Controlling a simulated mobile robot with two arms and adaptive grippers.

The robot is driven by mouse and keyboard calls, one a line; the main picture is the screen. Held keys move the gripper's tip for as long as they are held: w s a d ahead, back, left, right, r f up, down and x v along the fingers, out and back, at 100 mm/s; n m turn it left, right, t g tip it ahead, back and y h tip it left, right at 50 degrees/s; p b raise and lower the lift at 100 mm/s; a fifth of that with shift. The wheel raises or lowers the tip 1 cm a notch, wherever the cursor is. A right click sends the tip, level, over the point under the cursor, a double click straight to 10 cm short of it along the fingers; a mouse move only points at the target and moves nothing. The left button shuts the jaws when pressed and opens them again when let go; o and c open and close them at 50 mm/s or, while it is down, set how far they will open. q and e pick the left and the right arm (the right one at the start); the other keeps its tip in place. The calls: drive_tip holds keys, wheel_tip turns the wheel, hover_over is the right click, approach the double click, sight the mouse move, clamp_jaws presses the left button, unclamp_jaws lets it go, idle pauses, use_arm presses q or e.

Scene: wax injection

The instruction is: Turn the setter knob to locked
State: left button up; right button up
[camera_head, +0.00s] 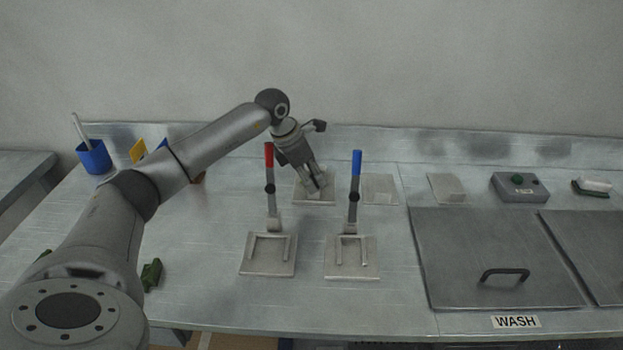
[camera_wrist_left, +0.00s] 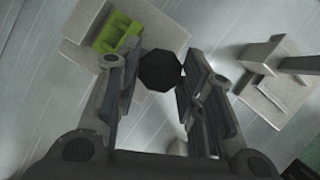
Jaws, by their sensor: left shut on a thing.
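My left gripper (camera_head: 316,187) reaches down over a small pale plate (camera_head: 325,200) on the bench, between and behind two upright levers. In the left wrist view, a black, many-sided knob (camera_wrist_left: 161,71) sits between the two fingers, and my left gripper (camera_wrist_left: 155,88) is shut on it. The gripper hides this knob in the head view. I cannot read any mark or setting on it. My right gripper is not in view.
A red-handled toggle clamp (camera_head: 271,205) and a blue-handled one (camera_head: 354,205) stand upright close by. A green piece (camera_wrist_left: 118,33) lies on a plate in the wrist view. A control box (camera_head: 518,186) and WASH lid (camera_head: 490,250) are at the right.

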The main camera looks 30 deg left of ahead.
use_arm(q)
drive_tip(key=shift+m, duration=0.3)
drive_tip(key=o, duration=1)
drive_tip(key=shift+o, duration=0.2)
drive_tip(key=shift+a+r, duration=0.1)
drive_tip(key=v, duration=1.1)
drive_tip(key=shift+r, duration=0.4)
drive_tip(key=shift+a, duration=0.15)
